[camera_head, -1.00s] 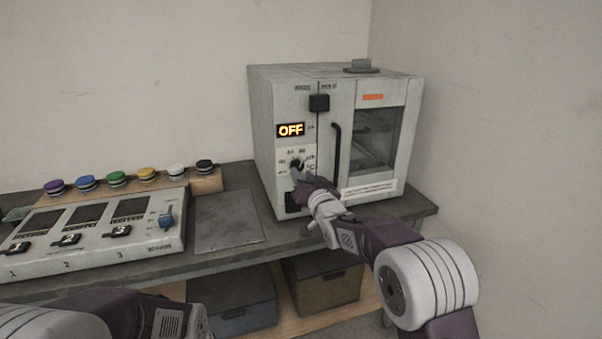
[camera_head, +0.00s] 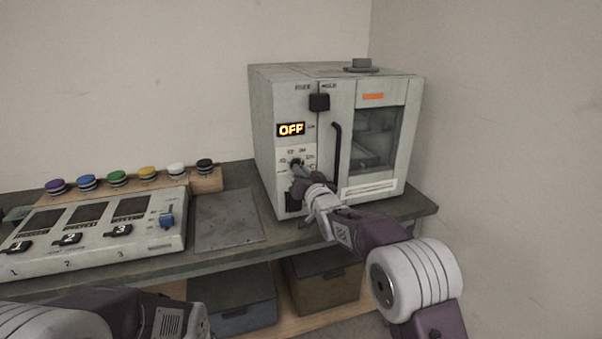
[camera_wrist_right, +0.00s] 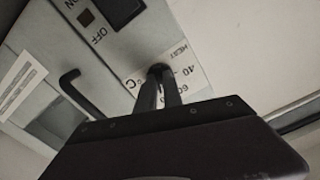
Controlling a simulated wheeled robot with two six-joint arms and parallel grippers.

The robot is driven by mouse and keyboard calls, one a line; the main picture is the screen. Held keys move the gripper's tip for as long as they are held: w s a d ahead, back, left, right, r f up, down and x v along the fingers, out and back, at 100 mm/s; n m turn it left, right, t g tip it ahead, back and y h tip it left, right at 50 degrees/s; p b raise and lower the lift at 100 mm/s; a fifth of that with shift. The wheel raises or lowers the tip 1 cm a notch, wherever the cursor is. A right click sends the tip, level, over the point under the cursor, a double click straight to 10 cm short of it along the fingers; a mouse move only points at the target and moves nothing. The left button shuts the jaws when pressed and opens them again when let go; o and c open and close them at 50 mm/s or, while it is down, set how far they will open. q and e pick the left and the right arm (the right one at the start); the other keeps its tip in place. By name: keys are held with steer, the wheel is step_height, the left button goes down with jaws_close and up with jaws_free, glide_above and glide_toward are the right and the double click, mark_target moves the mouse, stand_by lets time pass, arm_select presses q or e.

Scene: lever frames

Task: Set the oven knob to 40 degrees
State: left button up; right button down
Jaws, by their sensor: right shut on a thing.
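The oven (camera_head: 283,97) is a light grey box on the table against the back wall. Its display (camera_head: 291,130) reads OFF in orange. The small dark oven knob (camera_head: 296,162) sits below the display on a white dial plate. In the right wrist view the knob (camera_wrist_right: 160,69) shows at the fingertips, beside printed marks including 40 and 60. My right gripper (camera_head: 297,170) is shut on the knob, and its fingers hide part of it. Where the knob points is too small and covered to tell. My left arm shows at the bottom left, but its gripper is out of view.
The oven's dark door handle (camera_head: 337,150) stands just right of the knob. A control panel (camera_head: 150,252) with several switches is on the left, behind it a row of coloured buttons (camera_head: 117,178). A flat grey plate (camera_head: 228,218) lies between. Bins (camera_head: 245,308) sit below.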

steer(key=shift+d+n+b, duration=0.15)
steer(key=shift+n+b, duration=4.5)
steer(key=shift+n, duration=4.35)
steer(key=c, duration=1.5)
jaws_free()
steer(key=shift+s, duration=0.1)
